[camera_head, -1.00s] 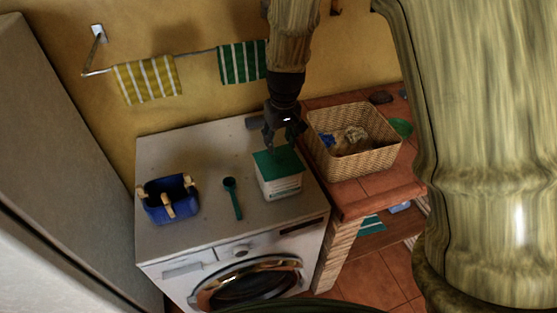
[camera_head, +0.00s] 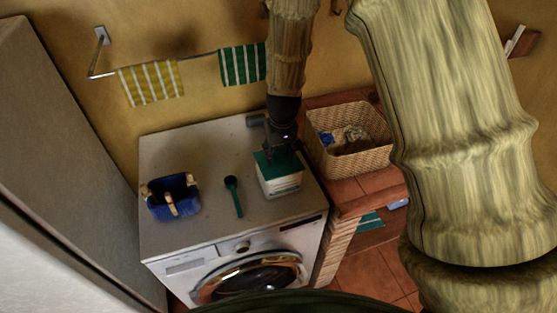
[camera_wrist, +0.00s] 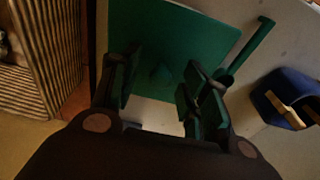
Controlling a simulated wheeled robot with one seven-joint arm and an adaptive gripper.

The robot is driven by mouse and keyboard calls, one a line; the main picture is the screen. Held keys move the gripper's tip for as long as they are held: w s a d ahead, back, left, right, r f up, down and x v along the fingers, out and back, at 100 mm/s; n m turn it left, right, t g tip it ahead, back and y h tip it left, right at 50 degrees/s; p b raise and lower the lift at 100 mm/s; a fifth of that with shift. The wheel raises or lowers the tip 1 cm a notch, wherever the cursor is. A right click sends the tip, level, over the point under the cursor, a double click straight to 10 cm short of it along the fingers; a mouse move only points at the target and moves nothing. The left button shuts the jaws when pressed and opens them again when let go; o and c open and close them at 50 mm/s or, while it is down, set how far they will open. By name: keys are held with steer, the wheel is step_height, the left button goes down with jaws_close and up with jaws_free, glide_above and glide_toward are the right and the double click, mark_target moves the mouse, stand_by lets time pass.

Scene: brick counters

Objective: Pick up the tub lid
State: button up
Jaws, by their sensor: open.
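The tub lid (camera_head: 270,162) is a flat green square on top of a white tub (camera_head: 280,184), which stands on the washing machine. My gripper (camera_head: 283,150) points down over the back part of the lid. In the wrist view my gripper (camera_wrist: 158,88) is open, its two fingers apart over the green lid (camera_wrist: 185,28). A small raised part of the lid (camera_wrist: 162,72) shows between the fingers. I cannot tell whether the fingers touch the lid.
The washing machine (camera_head: 205,222) also bears a green scoop (camera_head: 234,195) and a blue peg basket (camera_head: 172,197). A wicker basket (camera_head: 350,155) stands on the tiled counter at right. Two striped towels hang on a wall rail. Free room lies left of the scoop.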

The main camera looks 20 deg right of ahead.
jaws_close()
steer(key=shift+r, duration=0.1)
stand_by(0.3)
